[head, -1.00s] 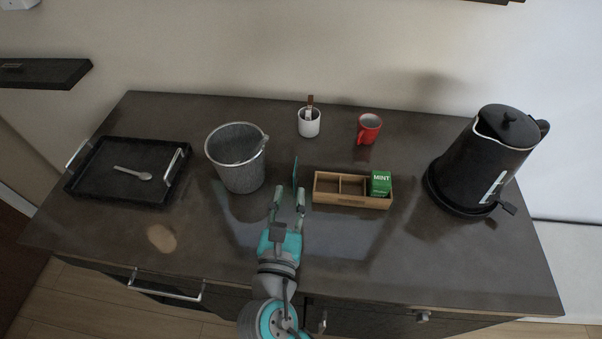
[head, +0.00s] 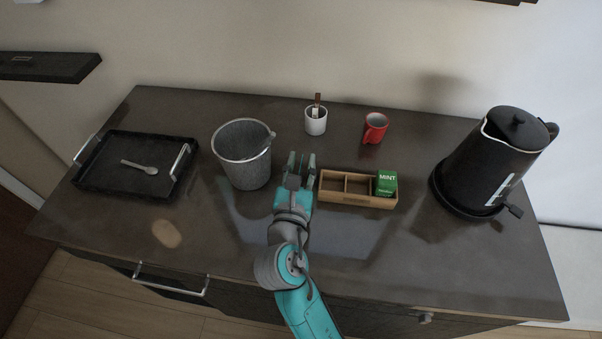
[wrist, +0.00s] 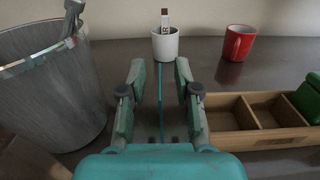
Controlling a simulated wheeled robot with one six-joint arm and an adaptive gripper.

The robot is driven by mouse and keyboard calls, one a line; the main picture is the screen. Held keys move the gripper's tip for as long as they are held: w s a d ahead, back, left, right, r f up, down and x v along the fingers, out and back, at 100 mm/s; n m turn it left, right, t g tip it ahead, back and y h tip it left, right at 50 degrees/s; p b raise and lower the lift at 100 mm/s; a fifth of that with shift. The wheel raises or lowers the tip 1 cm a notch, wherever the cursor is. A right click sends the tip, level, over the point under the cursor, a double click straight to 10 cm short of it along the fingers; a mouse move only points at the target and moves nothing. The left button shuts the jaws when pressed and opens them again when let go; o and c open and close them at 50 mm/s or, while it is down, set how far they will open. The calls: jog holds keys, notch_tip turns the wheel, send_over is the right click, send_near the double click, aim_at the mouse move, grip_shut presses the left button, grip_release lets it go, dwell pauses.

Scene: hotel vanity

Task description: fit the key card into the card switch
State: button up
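The key card (wrist: 161,95) shows in the wrist view as a thin teal strip, seen edge-on. It lies between the two fingers of my gripper (wrist: 160,85), with a gap on each side. My gripper is open around it, and I see no finger touching it. In the head view my gripper (head: 301,162) is between the metal bucket and the wooden box, and the card is not clearly visible there. No card switch is clearly identifiable; a white object (head: 28,1) is cut off at the top left edge.
The metal bucket (head: 243,160) stands close left of my gripper, and the wooden box (head: 345,199) with a green mint packet (head: 387,183) close right. A white cup (head: 316,122) and red mug (head: 375,129) stand behind. A tray (head: 105,183) is left, a black kettle (head: 490,165) right.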

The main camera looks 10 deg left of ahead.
grip_shut()
